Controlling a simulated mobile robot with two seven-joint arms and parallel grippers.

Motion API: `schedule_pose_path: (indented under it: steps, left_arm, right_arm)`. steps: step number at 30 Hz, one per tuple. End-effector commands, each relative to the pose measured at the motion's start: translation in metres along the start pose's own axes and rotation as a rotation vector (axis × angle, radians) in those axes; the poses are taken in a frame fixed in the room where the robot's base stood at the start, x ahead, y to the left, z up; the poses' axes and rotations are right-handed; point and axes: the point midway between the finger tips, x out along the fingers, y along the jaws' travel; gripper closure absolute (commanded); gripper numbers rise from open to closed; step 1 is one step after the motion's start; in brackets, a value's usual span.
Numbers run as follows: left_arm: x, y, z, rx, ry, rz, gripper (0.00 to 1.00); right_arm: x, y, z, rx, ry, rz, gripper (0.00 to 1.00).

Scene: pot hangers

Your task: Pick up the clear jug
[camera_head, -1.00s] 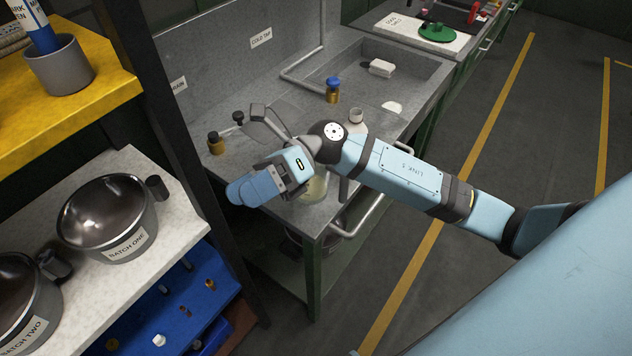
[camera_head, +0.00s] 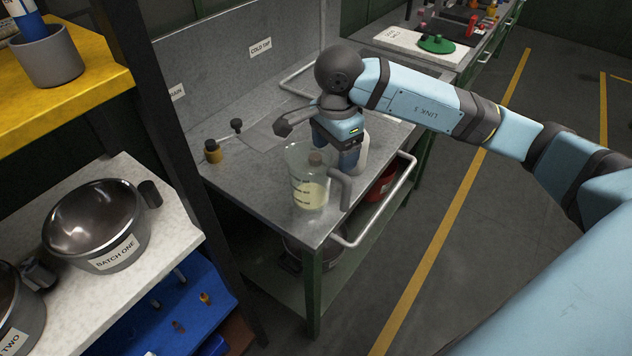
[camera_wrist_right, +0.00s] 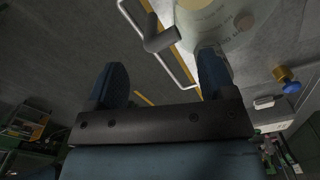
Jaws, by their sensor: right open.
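The clear jug (camera_head: 308,180) stands upright near the front edge of the grey sink bench, with pale yellow liquid in its lower part and a grey handle (camera_head: 341,187) on its right side. My right gripper (camera_head: 349,160) is open and empty, just behind and right of the jug in the head view; the arm partly hides its fingers. In the right wrist view, the jug (camera_wrist_right: 236,22) shows at the top, partly behind one finger of my gripper (camera_wrist_right: 165,78). Its handle (camera_wrist_right: 156,30) shows beyond the gap between the fingers. My left gripper is not in view.
A pale curved object (camera_head: 364,152) stands close to the right gripper. A bench rail (camera_head: 385,205) runs along the front edge. A brass-coloured fitting (camera_head: 212,151) is at the left of the bench. Shelves with a metal pan (camera_head: 92,225) stand at left.

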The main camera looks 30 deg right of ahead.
Motion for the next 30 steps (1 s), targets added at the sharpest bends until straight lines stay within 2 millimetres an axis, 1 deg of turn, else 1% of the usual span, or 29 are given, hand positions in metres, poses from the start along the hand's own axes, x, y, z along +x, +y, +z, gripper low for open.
schedule_pose_path:
  steps: [1,3,10,15,18,21,27,29,30]
  left_arm:
    - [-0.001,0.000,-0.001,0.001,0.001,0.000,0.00]
    - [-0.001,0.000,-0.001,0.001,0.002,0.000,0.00]
    - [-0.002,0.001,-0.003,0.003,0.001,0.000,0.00]
    - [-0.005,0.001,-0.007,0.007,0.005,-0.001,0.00]
    - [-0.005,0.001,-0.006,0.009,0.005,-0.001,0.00]
    - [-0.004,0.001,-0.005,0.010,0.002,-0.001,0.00]
    - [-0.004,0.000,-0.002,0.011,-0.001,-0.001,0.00]
    - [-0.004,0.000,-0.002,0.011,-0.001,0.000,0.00]
    - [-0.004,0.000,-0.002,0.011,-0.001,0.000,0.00]
  right_arm:
    - [0.008,0.000,0.000,0.000,0.000,0.003,0.24]
    - [0.016,0.000,0.001,0.000,-0.002,0.002,0.24]
    - [0.032,-0.002,0.003,0.000,-0.003,0.003,0.24]
    - [0.058,-0.007,0.008,0.000,-0.003,0.005,0.24]
    - [0.070,-0.007,0.007,0.000,-0.003,0.003,0.24]
    - [0.075,-0.008,0.007,0.000,-0.002,0.001,0.24]
    - [0.075,-0.008,0.007,0.000,-0.002,-0.001,0.24]
    - [0.075,-0.008,0.007,0.000,-0.002,0.000,0.37]
    - [0.075,-0.008,0.007,0.000,-0.002,0.000,0.47]
